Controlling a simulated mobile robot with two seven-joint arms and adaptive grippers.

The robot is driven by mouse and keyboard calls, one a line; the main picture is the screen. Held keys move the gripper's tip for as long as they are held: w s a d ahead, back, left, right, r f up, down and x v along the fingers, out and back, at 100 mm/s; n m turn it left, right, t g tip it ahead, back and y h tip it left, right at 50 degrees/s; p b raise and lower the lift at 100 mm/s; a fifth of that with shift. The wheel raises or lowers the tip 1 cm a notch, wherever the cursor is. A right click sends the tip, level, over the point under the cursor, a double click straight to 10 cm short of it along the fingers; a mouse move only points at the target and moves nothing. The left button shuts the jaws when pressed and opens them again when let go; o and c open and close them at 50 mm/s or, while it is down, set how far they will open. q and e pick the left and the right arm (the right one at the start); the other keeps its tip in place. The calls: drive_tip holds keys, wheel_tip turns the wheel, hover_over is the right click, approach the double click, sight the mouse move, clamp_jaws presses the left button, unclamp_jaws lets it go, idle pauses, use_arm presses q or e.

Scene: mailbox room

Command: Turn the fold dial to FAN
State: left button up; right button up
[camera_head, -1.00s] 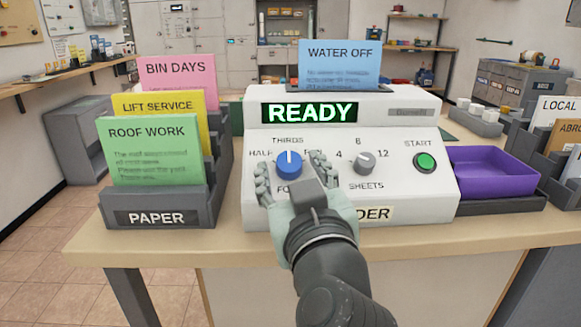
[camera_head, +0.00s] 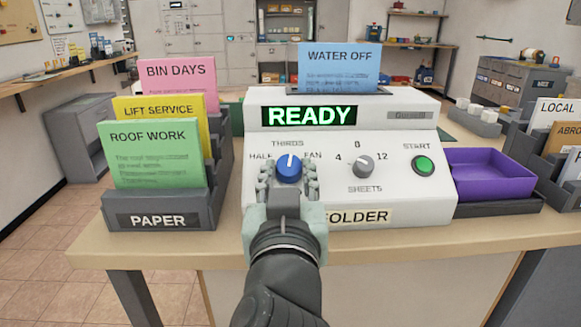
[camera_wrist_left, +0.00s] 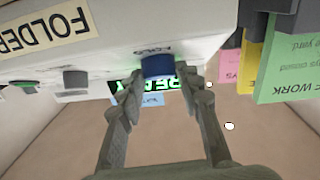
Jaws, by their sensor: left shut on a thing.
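The blue fold dial (camera_head: 288,170) is on the sloped front of the white folder machine (camera_head: 410,200). Its labels read HALF on the left, THIRDS above and FAN on the right. The lower label is hidden by my gripper. The dial's white mark points up, near THIRDS, leaning slightly right. My left gripper (camera_head: 287,178) is shut on the dial, one finger on each side. The left wrist view, upside down, shows the dial (camera_wrist_left: 157,66) between the fingertips (camera_wrist_left: 161,78). My right gripper is not in view.
Right of the fold dial are a grey sheets dial (camera_head: 363,166) and a green START button (camera_head: 424,165). The display (camera_head: 309,116) reads READY. A paper rack (camera_head: 158,218) stands left, a purple tray (camera_head: 491,174) right. A blue WATER OFF sheet (camera_head: 339,68) stands on top.

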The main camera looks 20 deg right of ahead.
use_arm(q)
drive_tip(key=m+g+h, duration=0.1)
drive_tip(key=m, duration=0.1)
drive_tip(key=m+g+h+p, duration=0.1)
drive_tip(key=m+h, duration=0.1)
drive_tip(key=a+m+g+h+p, duration=0.1)
drive_tip(key=m, duration=0.1)
drive_tip(key=shift+w+r+h, duration=0.2)
drive_tip(key=shift+w+h, duration=0.1)
drive_tip(key=shift+m+g+h, duration=0.4)
drive_tip(key=shift+m+g, duration=0.1)
drive_tip(key=shift+m, duration=0.2)
drive_tip(key=shift+w+a+m+g+h, duration=0.15)
drive_tip(key=shift+m+g+h, duration=0.25)
drive_tip(key=shift+m+g, duration=0.45)
drive_tip(key=shift+w+r+m+g+h, duration=0.15)
drive_tip(key=shift+m+g+h, duration=0.35)
drive_tip(key=shift+m+g, duration=0.85)
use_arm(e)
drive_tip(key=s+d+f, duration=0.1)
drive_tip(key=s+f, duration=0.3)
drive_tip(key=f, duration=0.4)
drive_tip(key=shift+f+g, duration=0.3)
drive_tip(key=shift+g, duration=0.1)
use_arm(q)
drive_tip(key=shift+m, duration=0.4)
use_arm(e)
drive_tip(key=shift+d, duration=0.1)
